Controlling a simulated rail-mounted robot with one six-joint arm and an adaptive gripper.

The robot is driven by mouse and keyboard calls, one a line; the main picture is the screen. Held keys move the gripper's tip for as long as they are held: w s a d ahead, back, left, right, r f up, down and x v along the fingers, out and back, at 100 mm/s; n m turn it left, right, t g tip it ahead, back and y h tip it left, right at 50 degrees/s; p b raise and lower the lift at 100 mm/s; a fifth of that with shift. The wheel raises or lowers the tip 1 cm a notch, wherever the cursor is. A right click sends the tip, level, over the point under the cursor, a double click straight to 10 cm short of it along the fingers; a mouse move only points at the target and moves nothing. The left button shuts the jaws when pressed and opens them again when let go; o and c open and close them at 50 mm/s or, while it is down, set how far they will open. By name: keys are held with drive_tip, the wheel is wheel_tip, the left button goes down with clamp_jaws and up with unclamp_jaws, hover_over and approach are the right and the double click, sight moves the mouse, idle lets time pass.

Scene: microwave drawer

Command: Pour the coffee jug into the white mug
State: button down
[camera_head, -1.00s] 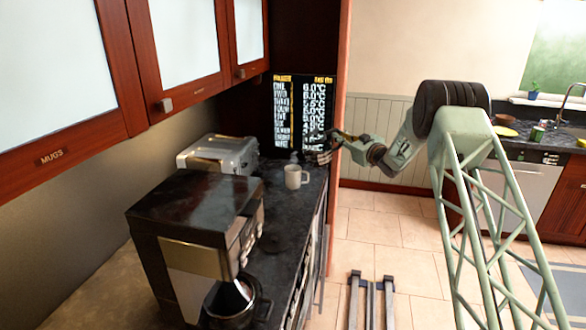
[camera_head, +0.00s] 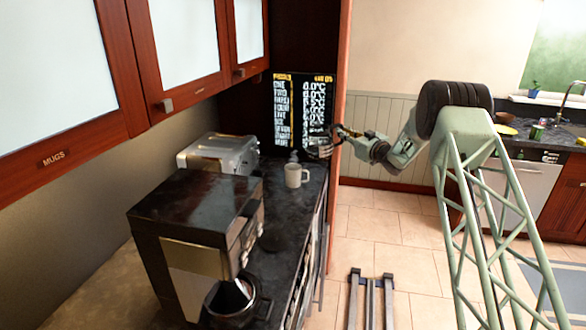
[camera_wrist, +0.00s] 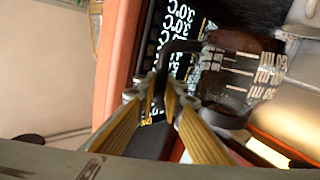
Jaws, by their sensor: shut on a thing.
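The white mug (camera_head: 293,176) stands upright on the dark counter near its right edge, in the head view. My gripper (camera_head: 340,132) is behind it, higher and to the right. It is shut on the handle of the coffee jug (camera_head: 319,146), which is raised and small in this view. In the wrist view, the fingers (camera_wrist: 168,98) close around the black handle, and the glass jug (camera_wrist: 240,78) shows white markings and dark contents. The jug is apart from the mug, above and behind it. Its exact tilt and any flow from it are hard to tell.
A coffee machine (camera_head: 190,225) stands in the foreground, with a dark round vessel (camera_head: 232,302) at its base. A silver toaster (camera_head: 215,153) is left of the mug. A lit menu board (camera_head: 283,110) stands close behind the jug. Wall cabinets (camera_head: 70,80) hang at the upper left.

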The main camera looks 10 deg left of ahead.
drive_tip(key=shift+r, duration=1)
drive_tip(key=shift+s, duration=0.1)
